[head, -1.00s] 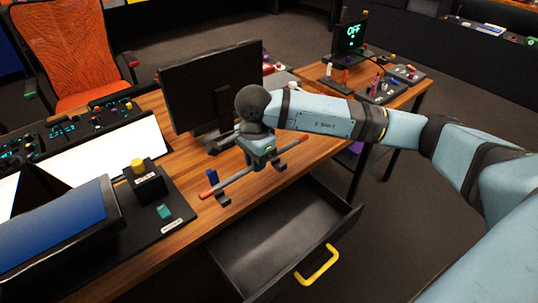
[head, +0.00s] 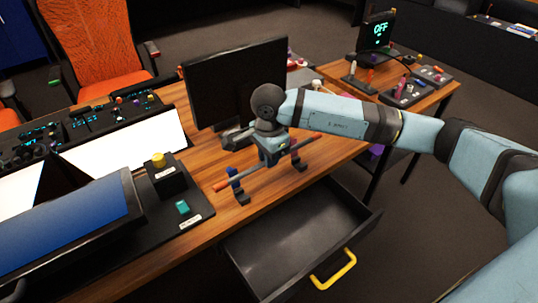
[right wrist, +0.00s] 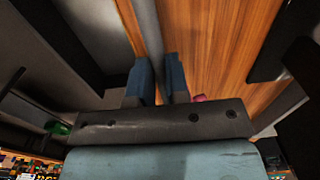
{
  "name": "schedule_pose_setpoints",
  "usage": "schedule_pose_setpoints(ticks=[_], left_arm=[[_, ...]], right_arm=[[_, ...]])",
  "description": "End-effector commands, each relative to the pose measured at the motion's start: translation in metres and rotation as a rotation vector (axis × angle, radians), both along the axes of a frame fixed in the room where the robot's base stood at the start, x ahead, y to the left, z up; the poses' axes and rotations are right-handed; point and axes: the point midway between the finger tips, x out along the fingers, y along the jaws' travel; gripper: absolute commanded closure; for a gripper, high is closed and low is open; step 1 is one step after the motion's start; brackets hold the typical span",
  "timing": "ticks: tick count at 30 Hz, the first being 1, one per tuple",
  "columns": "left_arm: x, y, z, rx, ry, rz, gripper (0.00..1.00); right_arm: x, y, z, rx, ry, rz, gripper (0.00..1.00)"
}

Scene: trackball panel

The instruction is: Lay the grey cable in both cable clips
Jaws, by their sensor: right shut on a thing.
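The grey cable (head: 250,173), a straight rod with orange-red ends, crosses above the desk in the head view. My right gripper (head: 274,160) is shut on it near its middle. In the right wrist view the cable (right wrist: 148,30) runs away between the two blue-grey fingers (right wrist: 158,82). A left cable clip (head: 238,190), dark with a blue part, stands below the cable's left portion. I cannot tell whether the cable touches either clip. My left gripper is not in view.
A monitor (head: 240,80) stands behind the gripper. A black panel with a yellow button (head: 158,159) and a teal button (head: 182,208) lies to the left. An open drawer (head: 295,235) with a yellow handle (head: 334,270) juts out below the front edge.

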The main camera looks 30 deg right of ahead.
Motion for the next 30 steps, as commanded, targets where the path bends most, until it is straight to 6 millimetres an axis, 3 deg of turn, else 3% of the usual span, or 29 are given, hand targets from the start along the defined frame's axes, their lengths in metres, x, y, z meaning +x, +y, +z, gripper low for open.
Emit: schedule_pose_setpoints(ticks=[21, 30], left_arm=[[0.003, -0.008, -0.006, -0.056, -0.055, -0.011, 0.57], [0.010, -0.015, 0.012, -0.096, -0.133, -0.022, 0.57]], right_arm=[[0.000, 0.000, -0.061, -0.001, 0.000, 0.000, 1.00], [0.000, 0.000, -0.071, 0.000, -0.001, 0.000, 1.00]])
